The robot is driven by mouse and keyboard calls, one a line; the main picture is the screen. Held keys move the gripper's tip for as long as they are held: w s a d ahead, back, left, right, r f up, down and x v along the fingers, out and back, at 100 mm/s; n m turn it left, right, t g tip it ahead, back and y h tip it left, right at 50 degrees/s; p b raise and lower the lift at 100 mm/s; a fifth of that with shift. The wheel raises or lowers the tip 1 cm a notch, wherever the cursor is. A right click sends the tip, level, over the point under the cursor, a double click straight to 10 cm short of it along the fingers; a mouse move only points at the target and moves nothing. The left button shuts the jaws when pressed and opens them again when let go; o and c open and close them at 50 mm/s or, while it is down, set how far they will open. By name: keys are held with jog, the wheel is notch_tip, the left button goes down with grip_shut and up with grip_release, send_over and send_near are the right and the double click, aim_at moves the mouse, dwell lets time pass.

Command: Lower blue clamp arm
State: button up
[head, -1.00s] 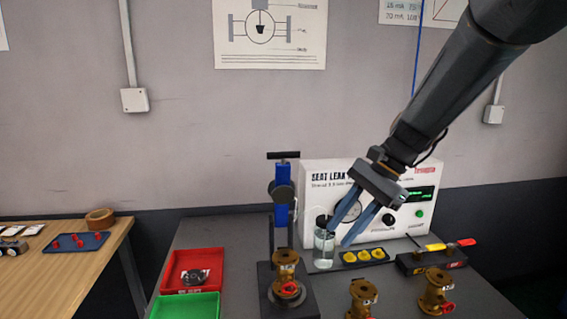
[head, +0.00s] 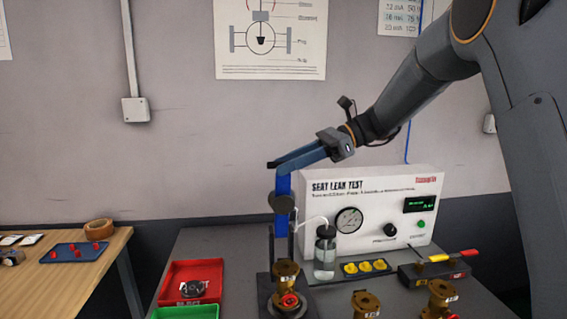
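The blue clamp (head: 282,228) stands upright on a dark base (head: 268,290), with a dark round part at mid-height. A brass valve body (head: 288,278) with a red part sits on the base at the clamp's foot. My gripper (head: 272,164) reaches in from the right and lies across the top of the clamp. Its blue fingers overlap in this view, so I cannot tell how far apart they are. They hide the clamp's dark top handle, and whether they touch it is unclear.
The white seat leak test box (head: 375,212) stands behind, with a clear bottle (head: 325,252) in front. Red (head: 188,280) and green (head: 188,312) trays are left. The wall is close behind.

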jog(key=shift+s+a+f, duration=0.15)
jog(key=shift+a+f, duration=0.1)
jog(key=shift+a, duration=0.35)
grip_shut()
jog(key=shift+s, duration=0.1)
